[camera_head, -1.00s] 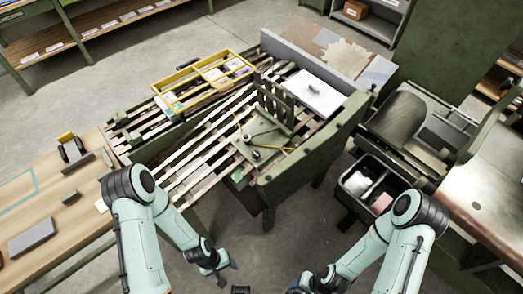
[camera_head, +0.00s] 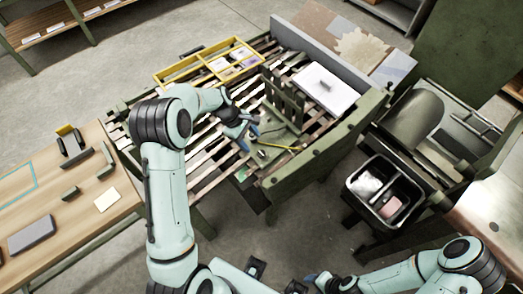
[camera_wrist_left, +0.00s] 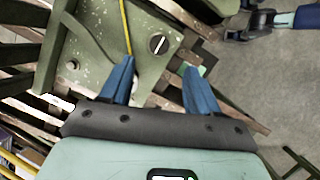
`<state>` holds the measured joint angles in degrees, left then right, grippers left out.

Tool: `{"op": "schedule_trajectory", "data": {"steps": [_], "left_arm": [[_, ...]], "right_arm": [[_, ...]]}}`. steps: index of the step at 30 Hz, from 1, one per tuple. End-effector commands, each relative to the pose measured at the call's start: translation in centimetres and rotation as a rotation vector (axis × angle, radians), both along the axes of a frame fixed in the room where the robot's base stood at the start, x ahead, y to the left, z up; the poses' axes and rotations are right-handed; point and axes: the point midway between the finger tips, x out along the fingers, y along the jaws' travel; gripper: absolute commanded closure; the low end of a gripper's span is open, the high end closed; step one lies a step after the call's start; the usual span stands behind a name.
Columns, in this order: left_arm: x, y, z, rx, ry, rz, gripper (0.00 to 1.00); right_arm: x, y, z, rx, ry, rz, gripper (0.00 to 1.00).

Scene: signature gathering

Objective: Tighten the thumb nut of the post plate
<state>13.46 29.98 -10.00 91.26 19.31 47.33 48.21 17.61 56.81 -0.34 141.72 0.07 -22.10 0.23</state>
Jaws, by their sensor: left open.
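The green post plate (camera_head: 268,140) lies on the slatted bench top, with upright green posts (camera_head: 284,98) at its back. In the left wrist view the plate (camera_wrist_left: 92,50) is speckled green. A round slotted knob, which looks like the thumb nut (camera_wrist_left: 158,44), sits near its right side. My left gripper (camera_head: 246,132) is open and empty over the plate. In the left wrist view its blue fingers (camera_wrist_left: 160,66) are spread apart, with the knob just beyond the gap between their tips. My right gripper (camera_head: 313,278) is low at the bottom, away from the plate; its jaws are unclear.
A yellow cord (camera_head: 280,147) runs across the plate. A yellow divided tray (camera_head: 203,71) stands behind at left, and a white flat box (camera_head: 324,88) at right. A black bin (camera_head: 385,192) stands right of the bench. The wooden table (camera_head: 75,222) is at left.

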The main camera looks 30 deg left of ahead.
Motion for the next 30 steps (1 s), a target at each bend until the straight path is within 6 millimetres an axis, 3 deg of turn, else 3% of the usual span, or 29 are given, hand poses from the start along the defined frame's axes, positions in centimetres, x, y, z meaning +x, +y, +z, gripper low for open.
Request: {"op": "schedule_trajectory", "data": {"steps": [6,12,25,26,30], "left_arm": [[0.6,-1.9,-4.5,-0.002,0.004,-0.002,0.39],[1.0,-3.0,-6.9,0.0,0.001,-0.001,0.39],[1.2,-3.3,-7.8,0.001,-0.002,-0.001,0.39],[1.2,-3.3,-7.8,0.001,-0.002,-0.001,0.45],[1.2,-3.3,-7.8,0.001,-0.001,-0.002,0.91]], "right_arm": [[-0.1,0.0,-0.2,0.0,0.001,0.0,0.44],[-0.1,0.0,-0.3,0.001,0.002,0.001,0.44],[-0.1,0.0,-0.3,0.0,0.001,0.0,0.44],[-0.1,0.0,-0.3,0.0,0.001,0.0,0.44],[-0.2,0.0,-0.3,-0.001,0.002,0.0,0.44]]}}
